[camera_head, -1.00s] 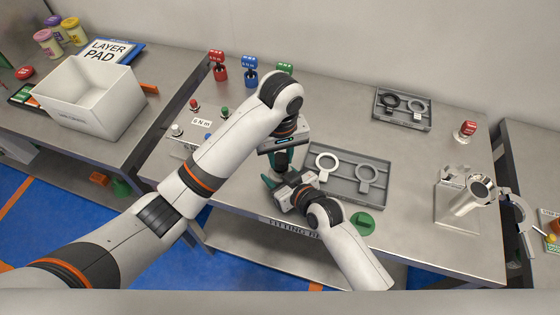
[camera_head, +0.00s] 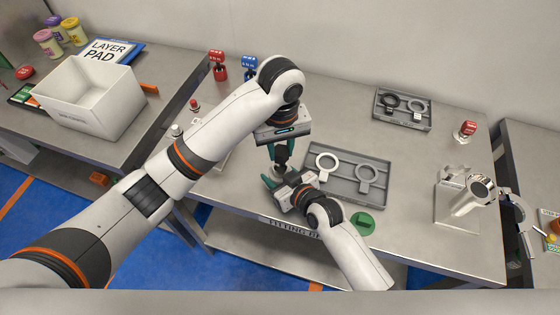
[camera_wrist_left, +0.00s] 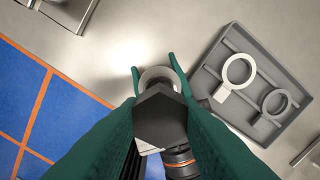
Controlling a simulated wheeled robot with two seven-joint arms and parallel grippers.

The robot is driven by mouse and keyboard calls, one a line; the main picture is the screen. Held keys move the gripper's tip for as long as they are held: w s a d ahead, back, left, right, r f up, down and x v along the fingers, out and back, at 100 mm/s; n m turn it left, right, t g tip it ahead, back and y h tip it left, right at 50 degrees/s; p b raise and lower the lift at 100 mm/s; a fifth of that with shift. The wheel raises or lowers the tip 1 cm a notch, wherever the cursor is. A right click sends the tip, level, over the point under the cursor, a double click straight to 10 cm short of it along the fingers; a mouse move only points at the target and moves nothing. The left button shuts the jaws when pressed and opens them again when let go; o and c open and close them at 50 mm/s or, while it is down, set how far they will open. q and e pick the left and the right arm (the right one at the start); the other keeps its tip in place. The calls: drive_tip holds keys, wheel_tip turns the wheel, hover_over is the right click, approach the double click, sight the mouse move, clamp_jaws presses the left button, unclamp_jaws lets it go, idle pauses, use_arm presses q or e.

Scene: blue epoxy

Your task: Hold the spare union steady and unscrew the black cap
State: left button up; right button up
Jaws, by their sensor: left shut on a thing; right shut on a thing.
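My left gripper (camera_head: 281,153) points down near the front of the middle bench, shut on the black cap (camera_wrist_left: 160,118), a dark hexagonal piece between its green fingers in the left wrist view. Directly below, my right gripper (camera_head: 277,177) reaches in from the front, shut on the spare union. The union (camera_wrist_left: 158,74) shows as a pale metal ring between the right gripper's green fingertips. The cap covers most of it in the wrist view. I cannot tell whether cap and union still touch.
A grey tray (camera_head: 343,192) with a white and a grey ring wrench lies just right of the grippers. Another tray (camera_head: 402,123) lies at the back. A round green pad (camera_head: 362,223) is near the front edge. A metal fixture (camera_head: 459,204) stands at the right.

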sight(281, 150)
use_arm(q)
drive_tip(key=shift+r, duration=3)
use_arm(e)
drive_tip(key=o, duration=1.5)
drive_tip(key=shift+s, duration=0.1)
drive_tip(key=v, duration=1.2)
drive_tip(key=shift+f, duration=0.1)
drive_tip(key=shift+d, duration=0.1)
